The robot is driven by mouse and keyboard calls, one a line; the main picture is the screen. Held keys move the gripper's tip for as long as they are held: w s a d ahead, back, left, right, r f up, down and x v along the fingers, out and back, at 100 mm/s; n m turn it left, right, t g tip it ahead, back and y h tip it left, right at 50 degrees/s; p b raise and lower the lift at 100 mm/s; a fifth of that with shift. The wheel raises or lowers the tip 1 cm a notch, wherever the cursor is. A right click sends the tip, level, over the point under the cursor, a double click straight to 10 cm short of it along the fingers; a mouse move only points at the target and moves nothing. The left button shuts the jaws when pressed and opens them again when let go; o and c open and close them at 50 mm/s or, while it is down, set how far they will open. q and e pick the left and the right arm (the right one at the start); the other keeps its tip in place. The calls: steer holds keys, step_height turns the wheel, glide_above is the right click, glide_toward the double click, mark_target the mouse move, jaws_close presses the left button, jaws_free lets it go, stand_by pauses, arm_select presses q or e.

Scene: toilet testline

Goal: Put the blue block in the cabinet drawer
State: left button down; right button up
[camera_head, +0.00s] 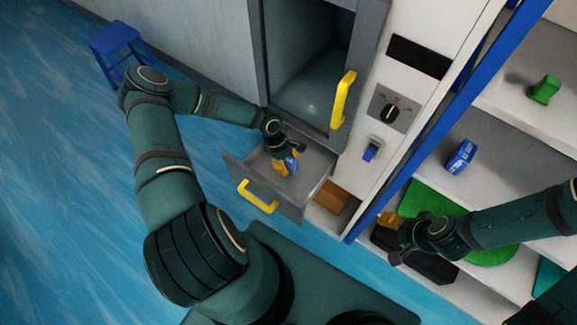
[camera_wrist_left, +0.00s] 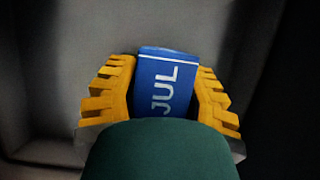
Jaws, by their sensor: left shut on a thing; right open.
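The cabinet drawer (camera_head: 313,191) is pulled open below the cabinet's upper opening, with a yellow handle (camera_head: 258,198) on its front. My left gripper (camera_head: 287,166) is inside the drawer's outline and shut on a blue block (camera_head: 292,161). In the left wrist view the blue block (camera_wrist_left: 166,85), marked "JUL" in white, sits between the yellow fingers of my left gripper (camera_wrist_left: 165,95). I cannot tell whether the block touches the drawer floor. My right gripper (camera_head: 389,220) is open at the right, near the shelves.
Another blue block (camera_head: 461,156) with markings and a green object (camera_head: 544,89) lie on the shelves at the right. A yellow-handled door (camera_head: 343,100) stands above the drawer. A blue stool (camera_head: 117,45) stands on the floor at upper left. A black tray (camera_head: 430,262) lies near my right gripper.

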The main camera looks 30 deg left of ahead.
arm_select(q)
steer(key=shift+f, duration=0.95)
steer(key=shift+f, duration=0.1)
steer(key=c, duration=0.6)
jaws_free()
